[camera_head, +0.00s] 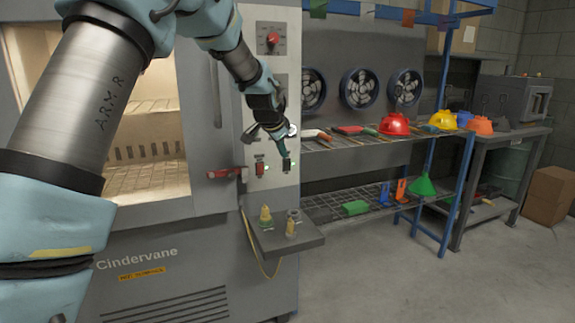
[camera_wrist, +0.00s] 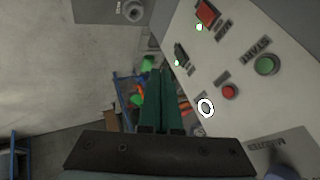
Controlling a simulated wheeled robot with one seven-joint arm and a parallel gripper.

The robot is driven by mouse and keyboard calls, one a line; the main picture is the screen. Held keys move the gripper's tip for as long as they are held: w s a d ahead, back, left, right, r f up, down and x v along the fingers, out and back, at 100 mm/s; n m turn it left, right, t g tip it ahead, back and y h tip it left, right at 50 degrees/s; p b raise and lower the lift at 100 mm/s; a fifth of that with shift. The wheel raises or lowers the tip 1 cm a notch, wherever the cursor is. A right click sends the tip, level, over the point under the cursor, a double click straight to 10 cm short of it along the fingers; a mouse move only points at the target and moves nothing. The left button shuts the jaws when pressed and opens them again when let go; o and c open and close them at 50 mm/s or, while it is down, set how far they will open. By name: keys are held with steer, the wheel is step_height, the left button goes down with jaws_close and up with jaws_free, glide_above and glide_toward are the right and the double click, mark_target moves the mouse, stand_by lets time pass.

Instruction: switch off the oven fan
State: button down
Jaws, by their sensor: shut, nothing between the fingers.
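The grey oven's control panel (camera_head: 272,100) carries a red rocker switch (camera_head: 260,168) and a black rocker switch (camera_head: 287,165) side by side, each with a lit green lamp. In the wrist view the red switch (camera_wrist: 207,13) and the black switch (camera_wrist: 181,54) show at the top right. My gripper (camera_head: 285,153) is shut and empty, its tips just above the black switch in the head view. In the wrist view its green fingers (camera_wrist: 160,72) point left of that switch; contact cannot be told.
A red knob (camera_head: 272,39) is higher on the panel. A green start button (camera_wrist: 266,65) and a red button (camera_wrist: 229,91) are near my fingers. A small shelf (camera_head: 285,238) juts out below. The rack (camera_head: 345,140) at the right holds helmets and tools.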

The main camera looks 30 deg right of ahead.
mark_target(286, 161)
steer(key=shift+d, duration=0.5)
steer(key=w+d+f+p, duration=0.1)
steer(key=w+f, duration=0.1)
steer(key=w+d+f+p, duration=0.1)
steer(key=w+d+f, duration=0.1)
steer(key=w+d+f+p, duration=0.1)
steer(key=w+f+p, duration=0.1)
steer(key=w+f, duration=0.1)
steer(key=shift+w+d, duration=0.1)
steer(key=shift+d, duration=0.25)
steer(key=shift+w+d+f, duration=0.1)
steer(key=shift+w+d, duration=0.05)
steer(key=shift+w, duration=0.4)
